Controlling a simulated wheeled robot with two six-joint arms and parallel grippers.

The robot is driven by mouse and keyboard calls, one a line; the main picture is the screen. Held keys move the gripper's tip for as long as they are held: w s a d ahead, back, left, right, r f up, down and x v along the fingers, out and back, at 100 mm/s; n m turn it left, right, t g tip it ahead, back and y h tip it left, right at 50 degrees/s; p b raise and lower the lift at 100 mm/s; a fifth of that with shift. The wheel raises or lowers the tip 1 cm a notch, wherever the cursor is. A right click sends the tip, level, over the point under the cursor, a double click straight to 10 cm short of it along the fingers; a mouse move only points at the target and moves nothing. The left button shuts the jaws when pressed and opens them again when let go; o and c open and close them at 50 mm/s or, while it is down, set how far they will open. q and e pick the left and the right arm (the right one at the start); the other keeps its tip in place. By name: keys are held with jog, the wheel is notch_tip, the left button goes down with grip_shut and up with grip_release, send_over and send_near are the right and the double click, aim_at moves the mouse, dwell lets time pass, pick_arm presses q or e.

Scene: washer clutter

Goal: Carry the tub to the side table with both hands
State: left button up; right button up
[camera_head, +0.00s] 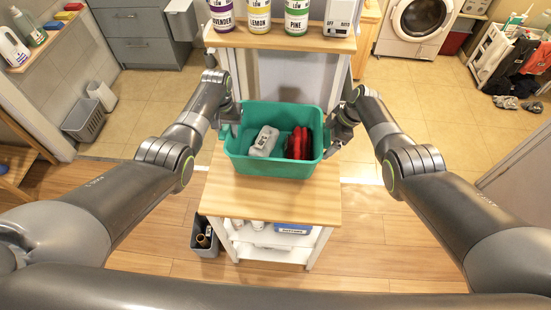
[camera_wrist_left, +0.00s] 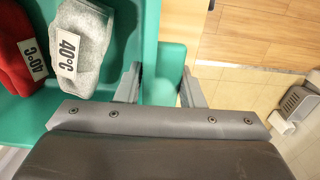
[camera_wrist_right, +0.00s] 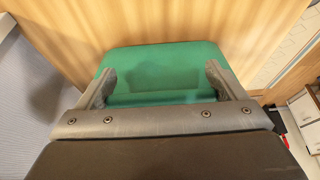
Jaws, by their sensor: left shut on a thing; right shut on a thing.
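The green tub (camera_head: 270,169) is level over the wooden top of the small white-legged table (camera_head: 270,200); I cannot tell whether it rests on it. Inside lie a grey bundle (camera_head: 264,141) and a red bundle (camera_head: 299,144); in the left wrist view both the grey bundle (camera_wrist_left: 82,45) and the red one (camera_wrist_left: 18,50) carry 40°C tags. My left gripper (camera_head: 231,121) is shut on the tub's left side, with a green tab (camera_wrist_left: 170,75) between its fingers. My right gripper (camera_head: 336,127) is shut on the right side, its fingers at a green tab (camera_wrist_right: 163,72).
A raised shelf behind the tub bears lavender (camera_head: 221,14), lemon (camera_head: 258,15) and pine (camera_head: 297,16) bottles and a grey-white container (camera_head: 340,17). A grey bin (camera_head: 205,238) stands beside the table's left legs. A washer (camera_head: 422,22) is at the back right.

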pick_arm(q)
jog(key=shift+f+b, duration=0.95)
jog(key=shift+f, duration=0.1)
pick_arm(e)
jog(key=shift+a+f, duration=0.1)
jog(key=shift+f, duration=0.9)
pick_arm(q)
jog(key=o, duration=0.9)
jog(key=shift+c, duration=0.2)
pick_arm(e)
jog(key=o, duration=0.9)
jog(key=shift+c, duration=0.2)
pick_arm(q)
jog(key=o, duration=0.4)
jog(key=shift+c, duration=0.2)
pick_arm(e)
jog(key=shift+o, duration=0.3)
pick_arm(q)
notch_tip(320, 180, up, 12)
pick_arm(e)
jog(key=shift+r, duration=0.1)
jog(key=v, duration=1.2)
jog(key=shift+s, duration=0.1)
